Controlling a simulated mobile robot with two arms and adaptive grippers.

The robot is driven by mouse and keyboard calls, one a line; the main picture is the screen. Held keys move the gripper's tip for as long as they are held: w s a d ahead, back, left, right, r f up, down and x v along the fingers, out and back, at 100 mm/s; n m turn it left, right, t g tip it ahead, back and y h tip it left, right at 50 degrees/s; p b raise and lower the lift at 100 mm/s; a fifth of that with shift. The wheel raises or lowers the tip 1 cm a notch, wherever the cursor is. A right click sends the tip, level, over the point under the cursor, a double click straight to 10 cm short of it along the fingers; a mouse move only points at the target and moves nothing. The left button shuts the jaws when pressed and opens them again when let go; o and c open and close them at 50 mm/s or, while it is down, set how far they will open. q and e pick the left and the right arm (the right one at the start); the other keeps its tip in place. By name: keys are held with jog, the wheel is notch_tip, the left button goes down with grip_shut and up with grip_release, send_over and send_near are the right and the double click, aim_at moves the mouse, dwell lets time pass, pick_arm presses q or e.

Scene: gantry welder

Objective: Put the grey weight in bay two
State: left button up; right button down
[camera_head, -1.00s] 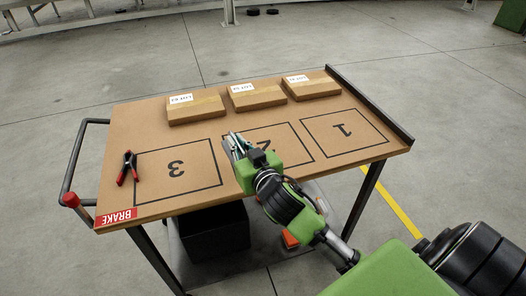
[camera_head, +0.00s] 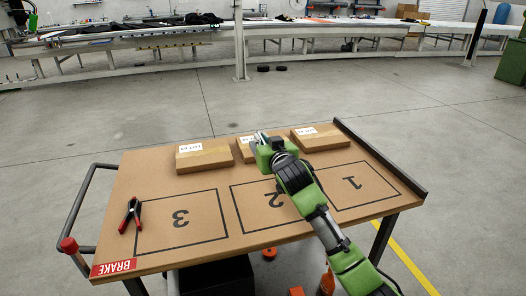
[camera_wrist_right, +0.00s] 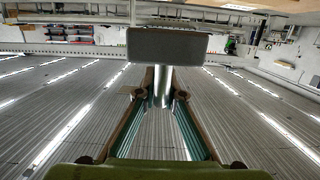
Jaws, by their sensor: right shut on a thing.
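My right gripper (camera_head: 262,138) shows over the middle carton at the back of the cart. In the right wrist view its fingers (camera_wrist_right: 160,94) are shut on a silver stem. The stem joins a dark grey block with rounded corners, which I take to be the grey weight (camera_wrist_right: 168,46). In the head view my gripper and arm hide the weight. Bay two (camera_head: 252,217) is a black outlined square in the middle of the cart top, partly covered by my right arm. No object shows in its visible part. My left gripper is out of view.
Bay three (camera_head: 180,219) is left, bay one (camera_head: 356,187) right; both look empty. A black and red clamp (camera_head: 130,214) lies left of bay three. Cartons (camera_head: 204,156) line the back. A dark raised edge (camera_head: 380,158) bounds the right side.

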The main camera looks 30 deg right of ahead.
jog(key=s, duration=0.1)
jog(key=s+f, duration=0.1)
jog(key=s, duration=0.1)
jog(key=s+p, duration=0.1)
jog(key=s, duration=0.1)
jog(key=shift+s+a+f, duration=0.2)
jog(key=shift+a+f, duration=0.05)
jog(key=shift+f, duration=0.05)
jog(key=shift+s+a+f+p, duration=0.1)
jog(key=shift+s+f, duration=0.8)
jog(key=shift+f, duration=0.65)
jog(key=shift+s+a+f+p, duration=0.15)
jog(key=shift+s+f, duration=0.8)
jog(key=shift+f, duration=0.65)
jog(key=shift+s+f+p, duration=0.1)
jog(key=shift+s+f, duration=0.8)
jog(key=shift+f, duration=0.65)
jog(key=c, duration=2.3)
grip_release()
jog(key=shift+s+f, duration=0.1)
jog(key=shift+f, duration=0.2)
jog(key=shift+c, duration=0.2)
jog(key=shift+o, duration=1)
jog(key=shift+r, duration=0.1)
jog(key=shift+s+a, duration=0.1)
jog(key=shift+s, duration=0.05)
jog(key=b+v, duration=0.1)
jog(key=v, duration=1)
jog(key=shift+s+a+r, duration=0.1)
jog(key=shift+s, duration=0.25)
